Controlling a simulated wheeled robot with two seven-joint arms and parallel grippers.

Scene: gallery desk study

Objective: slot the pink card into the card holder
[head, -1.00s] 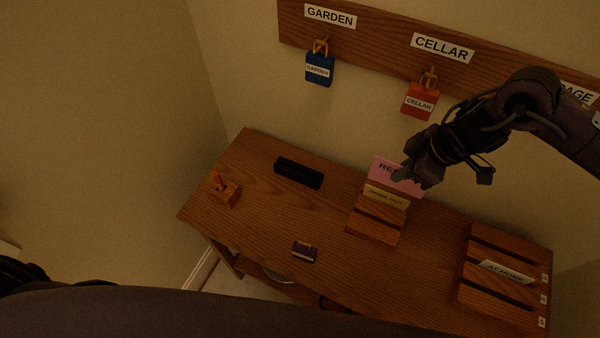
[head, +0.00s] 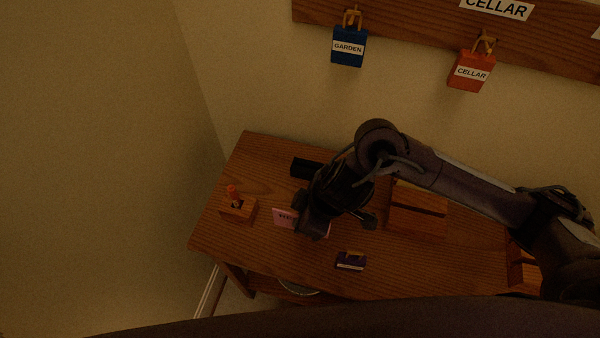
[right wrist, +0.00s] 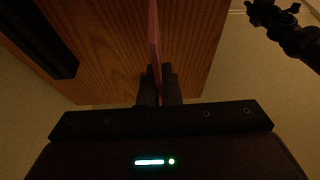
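My right gripper (head: 312,230) hangs over the left half of the desk and is shut on the pink card (head: 284,217). The right wrist view shows the card (right wrist: 153,35) edge-on and upright between the two fingers (right wrist: 160,88). A long black block (head: 304,168), which looks like a holder, lies behind the gripper, partly covered by my arm. It also shows in the right wrist view (right wrist: 42,40), left of the card and apart from it. A dark jointed part at that view's upper right may be my left arm; its finger state is unclear.
My arm covers much of the right side. Blue (head: 349,48) and orange (head: 471,72) tags hang behind.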

